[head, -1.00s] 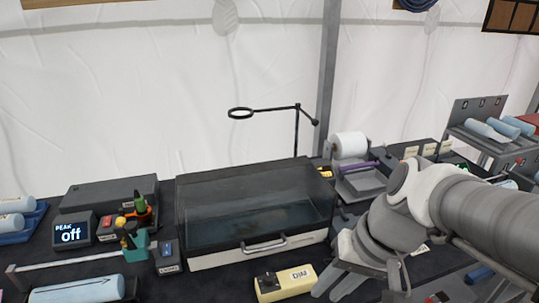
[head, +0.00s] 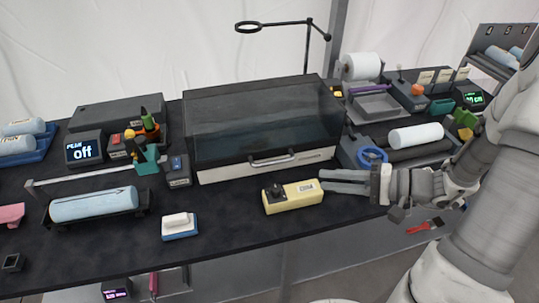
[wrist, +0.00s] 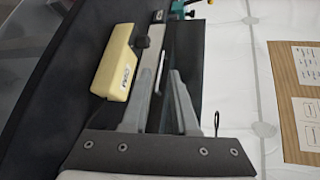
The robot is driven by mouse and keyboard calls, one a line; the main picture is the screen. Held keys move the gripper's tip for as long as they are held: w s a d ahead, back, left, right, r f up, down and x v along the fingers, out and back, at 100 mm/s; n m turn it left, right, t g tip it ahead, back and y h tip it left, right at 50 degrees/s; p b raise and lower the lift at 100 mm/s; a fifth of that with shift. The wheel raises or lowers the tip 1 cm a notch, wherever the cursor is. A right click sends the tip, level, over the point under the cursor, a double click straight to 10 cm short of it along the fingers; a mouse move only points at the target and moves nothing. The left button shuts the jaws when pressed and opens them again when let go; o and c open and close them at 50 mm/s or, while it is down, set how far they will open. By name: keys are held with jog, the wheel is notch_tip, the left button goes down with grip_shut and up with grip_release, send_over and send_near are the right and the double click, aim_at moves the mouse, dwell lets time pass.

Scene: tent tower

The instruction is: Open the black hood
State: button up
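The black hood (head: 262,115) is a boxy dark cover with a see-through front, on a white-fronted base on the table. It looks closed. A metal bar handle (head: 272,160) runs along its lower front edge. My gripper (head: 324,180) is at the right of the handle, pointing left, its fingers apart and empty. In the wrist view my gripper (wrist: 158,98) is open, and the handle (wrist: 160,72) shows beyond the fingertips, roughly between them. The gripper appears apart from the handle.
A yellow box (head: 293,197) with a black knob stands just in front of the hood, close to my fingers. A small dark device (head: 179,171) stands at its left, and a blue ring (head: 372,157) at its right. A magnifier arm (head: 309,45) rises behind.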

aim_at(276, 162)
notch_tip(276, 162, down, 2)
jog(key=w+d+f+m+t, duration=0.1)
jog(key=w+d+m+t, duration=0.1)
jog(key=d+t, duration=0.1)
jog(key=x, duration=1.7)
jog(key=shift+s+a+r, duration=0.1)
jog(key=shift+a+r, duration=0.25)
grip_shut()
dwell(0.5)
